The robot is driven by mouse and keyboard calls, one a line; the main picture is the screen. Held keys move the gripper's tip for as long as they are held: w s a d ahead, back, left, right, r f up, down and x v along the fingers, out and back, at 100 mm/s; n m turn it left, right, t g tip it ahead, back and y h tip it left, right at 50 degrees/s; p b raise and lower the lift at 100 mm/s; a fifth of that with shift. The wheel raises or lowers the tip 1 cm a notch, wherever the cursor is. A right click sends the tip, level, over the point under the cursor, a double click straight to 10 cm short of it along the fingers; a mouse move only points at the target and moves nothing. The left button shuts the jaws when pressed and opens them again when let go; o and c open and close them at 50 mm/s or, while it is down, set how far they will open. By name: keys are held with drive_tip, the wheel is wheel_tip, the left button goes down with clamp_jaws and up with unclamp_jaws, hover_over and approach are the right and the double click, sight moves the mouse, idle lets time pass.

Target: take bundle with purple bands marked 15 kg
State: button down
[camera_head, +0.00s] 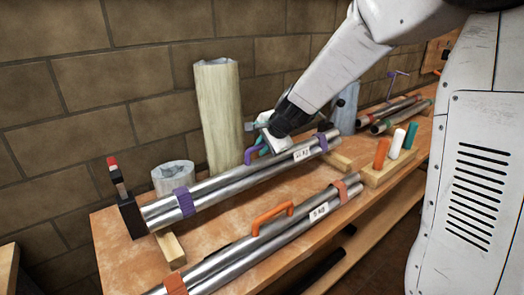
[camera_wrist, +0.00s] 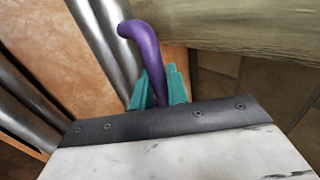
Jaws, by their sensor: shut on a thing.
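The bundle with purple bands (camera_head: 235,179) is several steel pipes lying along the bench near the wall. It has purple bands near both ends, a white label too small to read surely, and a purple handle (camera_head: 250,155). My gripper (camera_head: 263,149) is at this handle, with teal fingertips shut on it. The wrist view shows the purple handle (camera_wrist: 143,45) rising from between the teal fingertips (camera_wrist: 160,92), with the bundle's pipes (camera_wrist: 103,40) behind. The left end of the bundle lies by a black bracket; a wooden block is under it.
A bundle with orange bands (camera_head: 262,243) and an orange handle lies in front, parallel. A tall pale post (camera_head: 218,115) and a short grey cylinder (camera_head: 173,177) stand behind. A black bracket (camera_head: 128,208) is at left. A wooden rack (camera_head: 385,168) with coloured pieces and more pipes are right.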

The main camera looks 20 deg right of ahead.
drive_tip(key=shift+r, duration=2.2)
